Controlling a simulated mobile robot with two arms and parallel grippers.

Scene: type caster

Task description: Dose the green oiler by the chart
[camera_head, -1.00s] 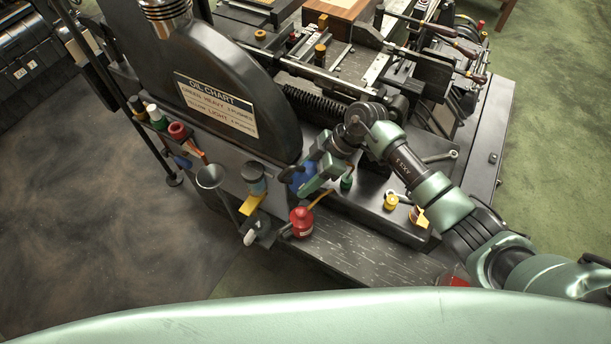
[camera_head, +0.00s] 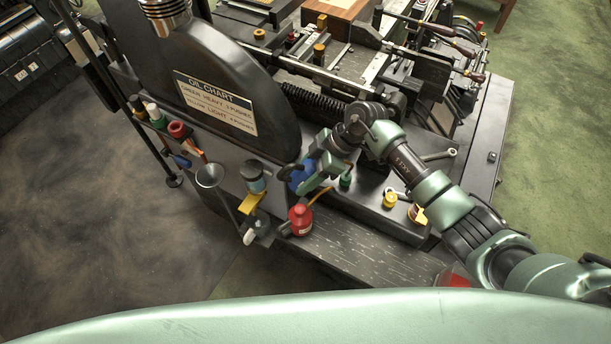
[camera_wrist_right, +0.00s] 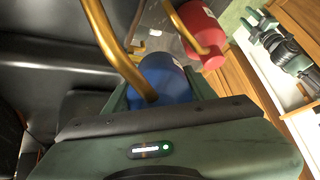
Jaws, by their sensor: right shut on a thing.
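My right gripper (camera_head: 308,182) is shut on a blue oil can (camera_head: 300,175), low beside the dark machine. In the right wrist view the blue can (camera_wrist_right: 168,80) sits between the fingers, with a brass spout (camera_wrist_right: 112,45) in front. The green oiler (camera_head: 345,181) is a small green fitting on the machine bed, just right of the gripper; I cannot tell whether the spout touches it. The oil chart (camera_head: 216,104) has a line for green, heavy, and one for yellow, light; its push counts are hard to read. My left gripper is out of view.
A red oil can (camera_head: 300,221) with a brass spout stands on the bench ledge, close to the gripper. A yellow oiler (camera_head: 390,200) is on the bed to the right. A funnel (camera_head: 209,176) and several small bottles line the left side.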

